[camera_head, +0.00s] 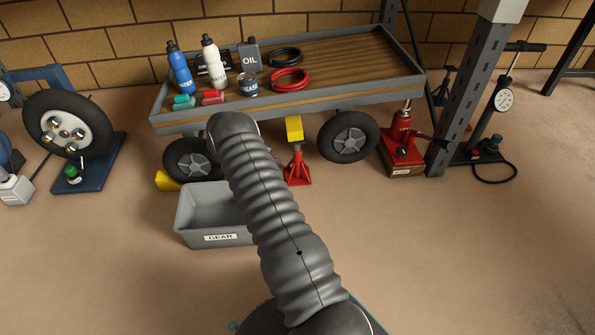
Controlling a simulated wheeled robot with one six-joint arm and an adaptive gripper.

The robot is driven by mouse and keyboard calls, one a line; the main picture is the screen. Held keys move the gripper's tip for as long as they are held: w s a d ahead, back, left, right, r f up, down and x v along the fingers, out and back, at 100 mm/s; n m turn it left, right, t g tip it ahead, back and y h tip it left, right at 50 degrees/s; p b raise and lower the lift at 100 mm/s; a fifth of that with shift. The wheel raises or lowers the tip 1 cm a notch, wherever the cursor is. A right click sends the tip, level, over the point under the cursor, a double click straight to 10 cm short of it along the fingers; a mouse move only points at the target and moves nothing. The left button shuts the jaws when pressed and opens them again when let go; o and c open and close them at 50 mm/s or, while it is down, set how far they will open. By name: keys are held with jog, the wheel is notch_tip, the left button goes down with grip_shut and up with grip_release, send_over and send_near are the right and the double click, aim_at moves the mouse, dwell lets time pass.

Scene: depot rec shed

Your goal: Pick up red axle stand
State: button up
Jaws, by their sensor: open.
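The red axle stand (298,171) stands upright on the floor under the front side of the cart (300,110). Its spread base and upper post show, just right of my arm. A yellow block (294,129) sits right above its top; I cannot tell whether the two touch. My arm reaches up from the bottom of the picture and bends over near the cart's front edge. My gripper is not visible, hidden beyond the arm's far end.
A grey GEAR bin (200,228) stands left of my arm. Cart wheels (348,137) flank the stand. A red jack (402,141) is at the right, beside a grey post (466,95). A yellow chock (172,181) lies left. Floor in front of the stand is clear.

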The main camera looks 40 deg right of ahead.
aim_at(297, 161)
jog(key=shift+f+b+x, duration=0.25)
jog(key=shift+b+x, duration=0.5)
jog(key=shift+x, duration=7.2)
jog(key=shift+w+a, duration=0.1)
jog(key=shift+a, duration=0.1)
grip_shut()
